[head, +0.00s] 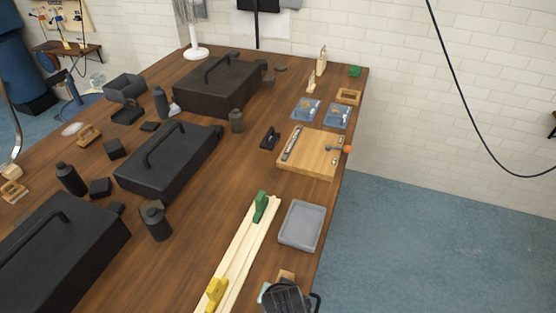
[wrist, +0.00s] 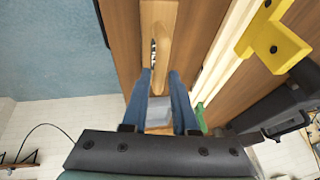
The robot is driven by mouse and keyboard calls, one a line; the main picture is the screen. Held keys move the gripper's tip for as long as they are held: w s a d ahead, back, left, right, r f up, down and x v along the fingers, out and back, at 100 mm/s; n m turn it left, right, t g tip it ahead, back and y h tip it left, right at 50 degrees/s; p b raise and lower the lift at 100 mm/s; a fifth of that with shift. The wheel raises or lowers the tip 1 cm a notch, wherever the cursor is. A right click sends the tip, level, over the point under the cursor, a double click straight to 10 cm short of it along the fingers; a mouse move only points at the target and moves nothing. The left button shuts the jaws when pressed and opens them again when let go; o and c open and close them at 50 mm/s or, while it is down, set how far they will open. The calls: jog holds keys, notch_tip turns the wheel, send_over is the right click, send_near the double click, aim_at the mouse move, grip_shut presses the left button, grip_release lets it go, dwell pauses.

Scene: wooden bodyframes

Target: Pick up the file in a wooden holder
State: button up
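In the wrist view, a light wooden holder (wrist: 158,30) with a rounded raised bar lies on the brown table. A small dark gap shows beside the bar; I cannot make out the file itself. My gripper (wrist: 160,75) has two blue fingers standing apart, with the tips close to the near end of the bar. Nothing is visibly held between them. In the head view my gripper (head: 285,295) is at the bottom, over the table's right edge, and a small part of the wooden holder (head: 287,274) shows behind it.
A grey tray (head: 302,226) lies close by. To the left are pale rails with a yellow clamp (head: 216,290) and a green clamp (head: 261,207). A wooden board (head: 316,155) and black cases (head: 168,158) are farther off. Open floor lies right of the table.

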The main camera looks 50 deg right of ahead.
jog(key=shift+x, duration=1.65)
jog(key=shift+d, duration=0.1)
jog(key=shift+c, duration=0.2)
grip_shut()
